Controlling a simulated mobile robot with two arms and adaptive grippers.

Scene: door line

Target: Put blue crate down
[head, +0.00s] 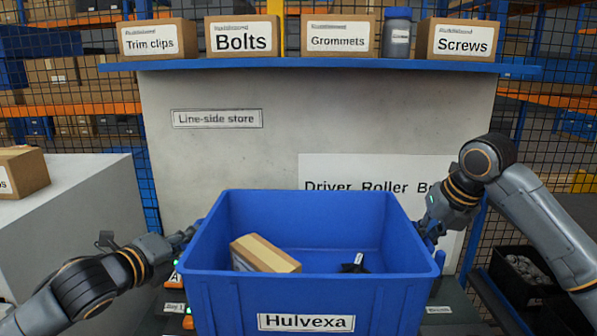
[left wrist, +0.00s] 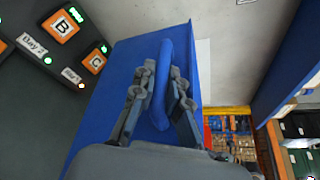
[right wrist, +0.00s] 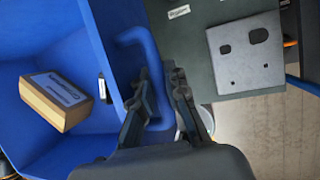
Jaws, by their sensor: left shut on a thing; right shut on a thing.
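The blue crate (head: 385,300), labelled Hulvexa, is in the middle of the head view, between my two arms. It looks about level. A cardboard box (head: 265,254) and a small dark item with a white tag (head: 354,265) lie inside it. My left gripper (head: 190,235) is at the crate's left side; the left wrist view shows its fingers (left wrist: 160,95) shut around the blue side handle. My right gripper (head: 432,232) is at the right side, its fingers (right wrist: 160,85) shut around the other handle. The crate's underside is hidden, so I cannot tell whether it touches the dark surface below.
A dark surface (head: 455,312) with labelled bays, B (left wrist: 61,27) among them, lies below. A metal plate with holes (right wrist: 245,55) lies on it. Behind are a grey panel (head: 215,155) and a blue shelf (head: 330,64) of boxes. A grey block (head: 80,200) stands left.

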